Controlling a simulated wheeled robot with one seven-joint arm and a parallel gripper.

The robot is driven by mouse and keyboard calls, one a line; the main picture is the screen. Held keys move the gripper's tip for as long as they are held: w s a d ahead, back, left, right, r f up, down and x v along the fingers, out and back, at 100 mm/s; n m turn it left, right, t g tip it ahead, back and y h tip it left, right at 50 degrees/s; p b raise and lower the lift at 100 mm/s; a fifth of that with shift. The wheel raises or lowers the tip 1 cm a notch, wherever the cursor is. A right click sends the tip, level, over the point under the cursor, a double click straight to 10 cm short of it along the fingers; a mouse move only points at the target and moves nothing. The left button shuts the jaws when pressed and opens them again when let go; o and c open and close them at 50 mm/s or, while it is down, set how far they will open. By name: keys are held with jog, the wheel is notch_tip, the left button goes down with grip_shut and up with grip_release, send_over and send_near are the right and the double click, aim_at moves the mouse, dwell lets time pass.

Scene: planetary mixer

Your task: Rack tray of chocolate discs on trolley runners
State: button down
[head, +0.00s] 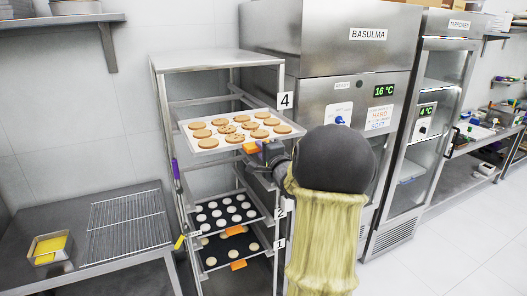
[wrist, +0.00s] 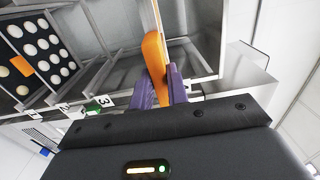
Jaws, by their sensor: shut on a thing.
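A pale metal tray (head: 203,149) bears several round tan and brown discs that look like biscuits. It is level at the front of the trolley (head: 205,62), below the number 4 label, with its front part outside the frame. I cannot tell whether its sides rest on runners. My gripper (head: 263,149) is shut on the tray's orange handle (head: 251,147) at the front edge. In the wrist view the purple fingers of my gripper (wrist: 161,88) clamp the orange handle (wrist: 154,55). The tray shows there only as a thin edge.
Lower trolley levels hold a dark tray of white discs (head: 228,208) and a tray with mixed discs and an orange handle (head: 238,265). A steel table (head: 130,195) with a wire rack and yellow pan stands left. The BASULMA cabinet (head: 330,60) stands close on the right.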

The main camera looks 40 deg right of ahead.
jog(key=shift+p+x, duration=0.3)
jog(key=shift+x, duration=0.9)
jog(key=shift+r, duration=0.1)
jog(key=p, duration=0.2)
send_near(242, 130)
jog(key=shift+w, duration=0.35)
jog(key=shift+d, duration=0.1)
jog(key=shift+w+d, duration=0.1)
jog(key=shift+w, duration=0.35)
jog(key=shift+p+x, duration=0.7)
jog(key=shift+x, duration=1.05)
jog(key=shift+p+x, duration=1.05)
jog(key=shift+x, duration=1.2)
jog(key=shift+w, duration=0.1)
